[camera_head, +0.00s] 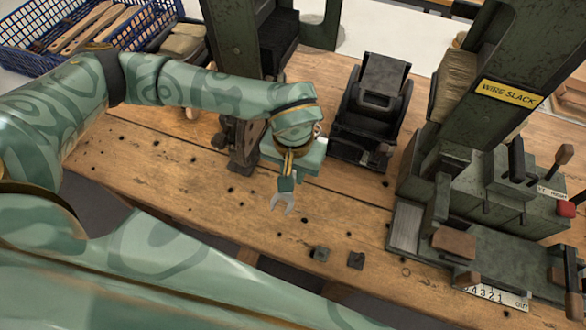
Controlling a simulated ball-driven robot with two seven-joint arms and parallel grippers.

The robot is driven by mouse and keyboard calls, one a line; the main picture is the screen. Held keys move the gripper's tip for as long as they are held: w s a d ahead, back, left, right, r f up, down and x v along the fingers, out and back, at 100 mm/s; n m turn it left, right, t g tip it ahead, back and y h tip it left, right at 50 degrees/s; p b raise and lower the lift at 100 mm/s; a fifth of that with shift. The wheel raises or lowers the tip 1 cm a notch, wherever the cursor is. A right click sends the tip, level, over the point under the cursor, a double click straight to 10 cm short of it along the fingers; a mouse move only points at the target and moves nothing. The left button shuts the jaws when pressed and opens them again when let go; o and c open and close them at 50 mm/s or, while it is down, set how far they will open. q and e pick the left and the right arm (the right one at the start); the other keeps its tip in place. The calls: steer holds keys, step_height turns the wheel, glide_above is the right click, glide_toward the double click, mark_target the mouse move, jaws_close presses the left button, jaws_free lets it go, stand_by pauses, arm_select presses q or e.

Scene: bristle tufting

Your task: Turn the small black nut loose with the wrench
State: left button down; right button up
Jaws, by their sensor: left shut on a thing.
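My left gripper (287,178) is above the wooden bench, pointing down toward its front edge. It is shut on the wrench (283,204), whose grey open-ended jaw sticks out below the fingers; the handle is mostly hidden. The wrench jaw is empty and apart from other things. A small dark block-like piece (356,260) lies near the bench's front edge, to the lower right of the wrench. A similar greenish-grey piece (320,254) lies to its left. I cannot tell whether either is the small black nut. My right gripper is not in view.
A dark machine with a "WIRE SLACK" plate (509,93) and levers stands at the right. A black slotted fixture (370,108) stands at the back centre. A blue basket (84,37) of wooden handles is at the back left. The bench between wrench and front edge is mostly clear.

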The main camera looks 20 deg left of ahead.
arm_select(q)
steer(key=shift+f, duration=1.05)
stand_by(1.6)
